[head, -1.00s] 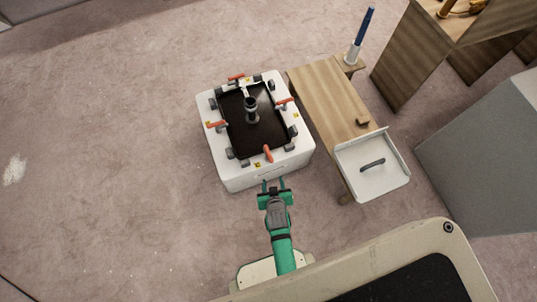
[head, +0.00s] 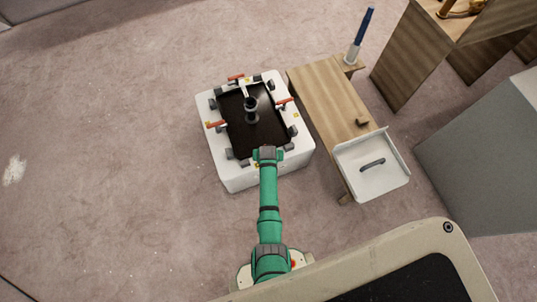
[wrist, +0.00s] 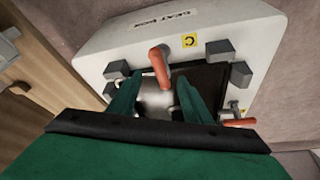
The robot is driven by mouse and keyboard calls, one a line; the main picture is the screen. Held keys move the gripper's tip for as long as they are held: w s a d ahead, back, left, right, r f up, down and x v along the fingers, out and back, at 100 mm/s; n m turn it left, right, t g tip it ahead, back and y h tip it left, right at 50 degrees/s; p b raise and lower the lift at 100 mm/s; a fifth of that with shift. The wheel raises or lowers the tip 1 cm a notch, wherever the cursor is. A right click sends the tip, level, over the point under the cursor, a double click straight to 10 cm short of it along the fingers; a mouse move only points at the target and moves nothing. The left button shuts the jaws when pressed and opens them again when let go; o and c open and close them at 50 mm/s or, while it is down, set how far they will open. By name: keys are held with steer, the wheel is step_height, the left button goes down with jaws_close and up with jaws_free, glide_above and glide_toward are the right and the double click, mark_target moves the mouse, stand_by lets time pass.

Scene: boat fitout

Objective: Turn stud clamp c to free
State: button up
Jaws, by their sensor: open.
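Stud clamp c has an orange handle (wrist: 159,66) and sits beside a yellow label marked C (wrist: 190,41) in the wrist view. In the head view my arm hides this clamp. My gripper (wrist: 158,88) is open, with its green fingers on either side of the handle's lower end. I cannot tell whether they touch it. In the head view my gripper (head: 268,153) is over the near edge of the white seat box (head: 240,178). A dark panel (head: 238,130) lies in the box top.
Other orange clamp handles stand at the far (head: 236,77), left (head: 216,125) and right (head: 285,101) sides. Grey blocks ring the panel, and a dark post (head: 251,108) rises from it. A wooden bench (head: 328,98) and white tray (head: 390,183) are to the right. The left floor is clear.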

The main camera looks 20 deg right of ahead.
steer(key=shift+x, duration=4.4)
